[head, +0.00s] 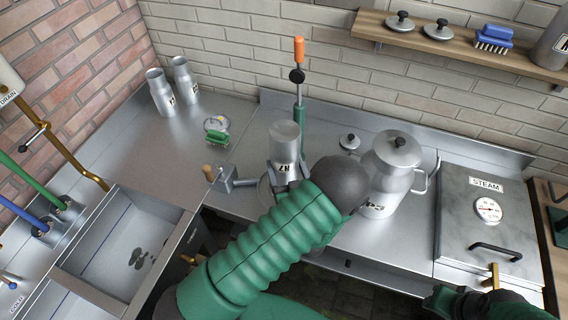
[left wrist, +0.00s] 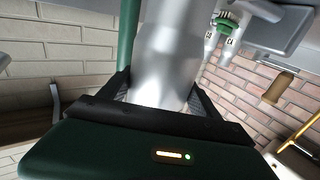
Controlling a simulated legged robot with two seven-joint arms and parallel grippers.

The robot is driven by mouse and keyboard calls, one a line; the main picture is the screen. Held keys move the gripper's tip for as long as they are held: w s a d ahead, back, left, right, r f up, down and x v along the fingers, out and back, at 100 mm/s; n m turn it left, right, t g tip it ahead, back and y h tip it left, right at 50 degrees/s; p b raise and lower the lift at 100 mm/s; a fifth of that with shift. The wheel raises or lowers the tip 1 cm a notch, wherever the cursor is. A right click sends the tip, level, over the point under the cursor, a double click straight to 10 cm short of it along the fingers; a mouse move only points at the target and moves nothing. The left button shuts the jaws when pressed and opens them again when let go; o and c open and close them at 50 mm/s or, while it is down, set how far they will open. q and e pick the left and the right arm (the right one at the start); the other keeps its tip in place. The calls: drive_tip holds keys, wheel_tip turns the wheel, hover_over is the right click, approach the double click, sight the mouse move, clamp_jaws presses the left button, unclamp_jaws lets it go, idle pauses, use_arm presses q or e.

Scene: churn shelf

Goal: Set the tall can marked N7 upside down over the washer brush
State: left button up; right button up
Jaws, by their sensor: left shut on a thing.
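The tall can marked N7 (head: 284,140) is silver, and its label reads upside down, so its flat base faces up. My left gripper (head: 287,172) is shut on the can. In the left wrist view the can (left wrist: 168,65) sits between the two fingers of my left gripper (left wrist: 160,98). A round metal base (head: 266,192) shows partly below the can, behind my arm. The washer brush is not visible; I cannot tell whether the can is around it or above it. My right gripper (head: 445,301) is at the bottom right edge, dark and partly cut off.
A green post with an orange-topped lever (head: 299,50) stands just behind the can. A wooden-handled valve (head: 224,180) is left of it. A large lidded churn (head: 392,175) stands right. Two cans (head: 160,92), a green brush (head: 217,139) and a sink (head: 125,240) lie left.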

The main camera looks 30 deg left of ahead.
use_arm(q)
drive_tip(key=shift+d, duration=0.15)
drive_tip(key=shift+a+f, duration=0.2)
drive_tip(key=shift+a, duration=0.1)
drive_tip(key=o, duration=1.3)
drive_tip(key=shift+a, duration=0.1)
drive_tip(key=o, duration=0.3)
drive_tip(key=shift+o, duration=0.2)
drive_tip(key=shift+d, duration=0.2)
drive_tip(key=shift+d, duration=0.1)
